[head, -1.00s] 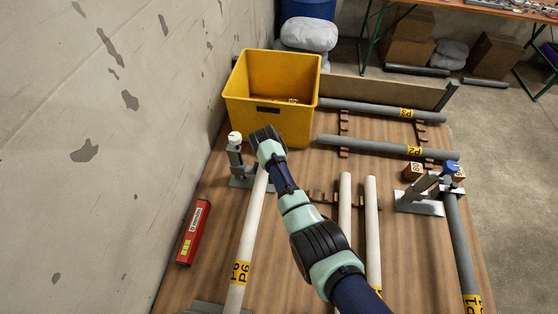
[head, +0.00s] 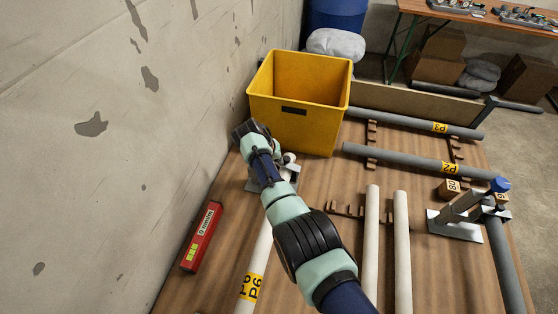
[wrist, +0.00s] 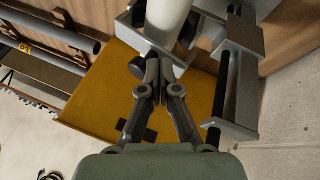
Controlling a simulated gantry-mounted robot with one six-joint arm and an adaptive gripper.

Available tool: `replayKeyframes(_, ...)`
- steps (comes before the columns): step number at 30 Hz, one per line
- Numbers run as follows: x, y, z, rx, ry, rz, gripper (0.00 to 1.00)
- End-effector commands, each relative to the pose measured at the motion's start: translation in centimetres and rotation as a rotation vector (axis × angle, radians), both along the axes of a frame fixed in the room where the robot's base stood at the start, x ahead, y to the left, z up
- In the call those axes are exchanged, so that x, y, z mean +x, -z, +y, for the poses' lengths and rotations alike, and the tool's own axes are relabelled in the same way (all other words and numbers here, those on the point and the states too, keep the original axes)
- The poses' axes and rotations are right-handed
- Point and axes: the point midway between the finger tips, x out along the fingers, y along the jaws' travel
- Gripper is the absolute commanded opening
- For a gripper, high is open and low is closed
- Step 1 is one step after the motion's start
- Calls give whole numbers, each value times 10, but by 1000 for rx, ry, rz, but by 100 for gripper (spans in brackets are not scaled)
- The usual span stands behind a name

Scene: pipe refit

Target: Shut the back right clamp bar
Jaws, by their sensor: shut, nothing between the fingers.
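A grey clamp (head: 258,186) with a white-tipped bar (head: 289,158) stands at the back end of the white pipe P6 (head: 262,243), partly hidden by my arm. My gripper (head: 240,130) is just left of and beyond the white tip. In the wrist view my gripper (wrist: 158,85) is shut and empty, its fingertips close to the grey clamp frame (wrist: 236,90) and a white rounded part (wrist: 166,20); contact cannot be told. Another clamp (head: 455,222), with a blue-tipped bar (head: 500,185) slanting up, stands at the right by a grey pipe (head: 506,265).
A yellow bin (head: 300,103) stands just behind my gripper, and a concrete wall (head: 100,160) runs along the left. A red box (head: 202,237) lies near the wall. Grey pipes P3 (head: 400,119) and P2 (head: 400,158) lie at the back right.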

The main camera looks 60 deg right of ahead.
Motion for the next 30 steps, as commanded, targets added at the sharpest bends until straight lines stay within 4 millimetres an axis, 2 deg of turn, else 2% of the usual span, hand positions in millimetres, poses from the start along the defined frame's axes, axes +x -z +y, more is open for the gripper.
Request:
replayKeyframes(21, 0, 2, 0, 1, 0, 0, 0)
replayKeyframes(26, 0, -17, 0, 1, -1, 0, 0)
replayKeyframes(30, -2, -49, 1, 1, -5, 0, 0)
